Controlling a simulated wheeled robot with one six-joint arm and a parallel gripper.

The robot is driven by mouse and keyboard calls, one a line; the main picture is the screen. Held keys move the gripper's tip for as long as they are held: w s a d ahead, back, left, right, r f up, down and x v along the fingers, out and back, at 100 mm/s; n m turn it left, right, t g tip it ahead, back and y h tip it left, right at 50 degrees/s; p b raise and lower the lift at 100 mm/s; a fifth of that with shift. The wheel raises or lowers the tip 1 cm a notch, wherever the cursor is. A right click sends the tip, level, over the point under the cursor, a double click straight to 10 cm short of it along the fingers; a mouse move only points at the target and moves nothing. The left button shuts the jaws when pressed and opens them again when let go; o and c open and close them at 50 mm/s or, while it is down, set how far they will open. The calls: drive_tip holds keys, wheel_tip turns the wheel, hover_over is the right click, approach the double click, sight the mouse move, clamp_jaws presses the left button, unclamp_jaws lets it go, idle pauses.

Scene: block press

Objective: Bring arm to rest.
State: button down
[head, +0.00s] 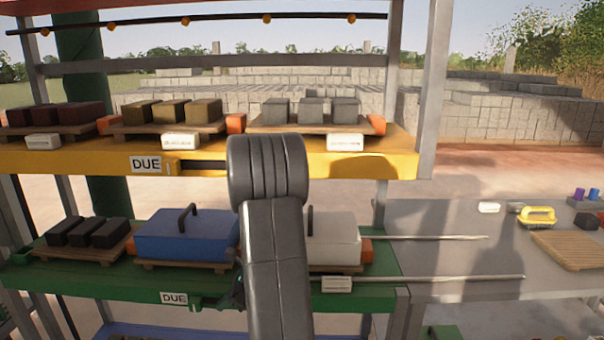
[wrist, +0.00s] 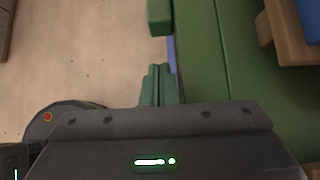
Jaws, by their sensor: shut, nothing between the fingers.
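My arm (head: 275,240) stands up in the middle of the head view, in front of the two-tier rack. My gripper is mostly hidden behind it there; a small dark part shows by the green shelf's front edge. In the wrist view my gripper (wrist: 158,72) is shut, its fingertips together and empty. They are beside the edge of the green shelf (wrist: 205,70), over the pale floor; I cannot tell whether they touch the edge.
The yellow shelf (head: 390,160) holds pallets of brown, olive and grey blocks. The green shelf (head: 385,290) holds dark blocks, a blue lidded box (head: 185,238) and a white box (head: 335,240). A grey table (head: 420,215) at right carries a yellow-handled tool (head: 538,216) and a wooden pallet (head: 570,250).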

drive_tip(key=d+b, duration=0.1)
drive_tip(key=d, duration=0.5)
drive_tip(key=shift+s, duration=0.1)
drive_tip(key=shift+a, duration=0.15)
